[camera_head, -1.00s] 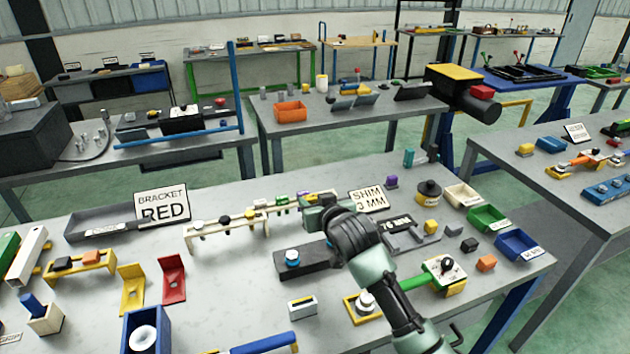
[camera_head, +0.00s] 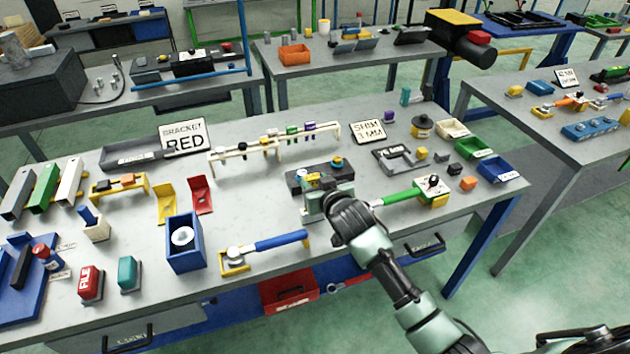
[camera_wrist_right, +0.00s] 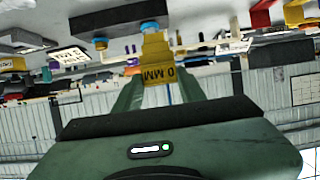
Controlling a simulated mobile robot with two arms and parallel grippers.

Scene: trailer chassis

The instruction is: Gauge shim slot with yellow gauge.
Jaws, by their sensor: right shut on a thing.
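My right gripper (camera_head: 318,196) is shut on a yellow gauge (camera_wrist_right: 156,62) with black lettering ending in "0 MM", seen upside down in the right wrist view. In the head view only a small yellow part of the gauge (camera_head: 313,181) shows above the fingers. A dark block (camera_head: 345,173) with round blue-topped pieces lies right behind the gripper; it also shows in the right wrist view (camera_wrist_right: 122,17). The gauge's end lies close to this block; whether they touch I cannot tell. The shim slot itself is not clearly visible. My left gripper is out of view.
A "SHIM 3 MM" sign (camera_head: 368,131) stands behind the block. A cream rack (camera_head: 245,151) is behind left. A green-handled tool (camera_head: 402,196) lies right of the gripper, a blue-handled one (camera_head: 280,241) at front left. Small bins (camera_head: 473,147) line the right edge.

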